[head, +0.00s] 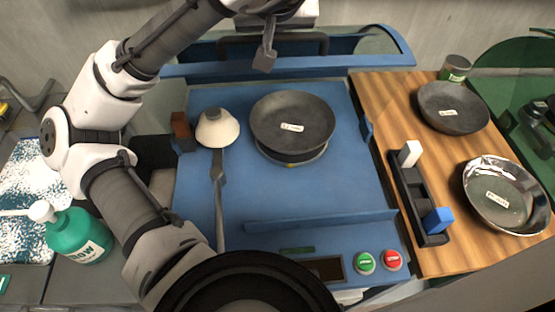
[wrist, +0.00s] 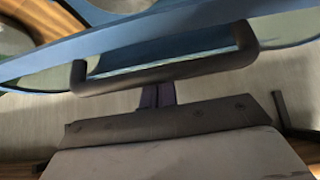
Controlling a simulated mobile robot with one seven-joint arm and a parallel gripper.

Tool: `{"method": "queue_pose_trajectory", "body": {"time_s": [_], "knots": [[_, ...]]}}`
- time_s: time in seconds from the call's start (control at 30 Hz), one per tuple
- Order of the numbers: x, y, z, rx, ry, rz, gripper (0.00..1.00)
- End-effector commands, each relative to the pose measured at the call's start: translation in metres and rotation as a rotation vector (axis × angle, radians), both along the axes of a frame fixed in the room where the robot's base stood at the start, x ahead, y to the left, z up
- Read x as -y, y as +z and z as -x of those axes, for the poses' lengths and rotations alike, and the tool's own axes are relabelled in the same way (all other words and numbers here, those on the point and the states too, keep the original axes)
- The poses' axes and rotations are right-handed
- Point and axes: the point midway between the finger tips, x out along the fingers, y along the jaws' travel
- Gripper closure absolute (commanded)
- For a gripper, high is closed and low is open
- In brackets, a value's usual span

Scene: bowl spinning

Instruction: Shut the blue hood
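The blue hood (head: 350,66) stands raised at the back of the blue machine, with a clear window and a dark bar handle (head: 312,38). In the wrist view the hood (wrist: 110,42) fills the upper part, and its handle (wrist: 190,70) crosses the middle. My gripper (head: 265,57) is at the handle, left of its middle. In the wrist view my gripper's fingers (wrist: 157,95) look closed together, with their tips at the bar's lower edge. Whether they touch the bar is unclear. I see nothing held between them.
A black pan (head: 292,122) sits on the machine's blue bed (head: 330,190). A white cone-shaped piece (head: 217,128) stands left of it. Green (head: 365,262) and red (head: 392,260) buttons are at the front. Two bowls lie on the wooden table (head: 400,100). A green bottle (head: 80,235) stands left.

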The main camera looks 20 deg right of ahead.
Motion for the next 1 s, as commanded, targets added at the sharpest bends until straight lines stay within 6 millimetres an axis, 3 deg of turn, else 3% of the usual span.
{"method": "queue_pose_trajectory", "body": {"time_s": [0.3,0.57,1.0], "knots": [[-0.006,-0.005,0.028,-0.001,-0.002,-0.004,1.00],[-0.008,-0.007,0.037,0.000,-0.001,-0.004,1.00],[-0.015,-0.018,0.071,0.000,-0.002,-0.004,1.00]]}}
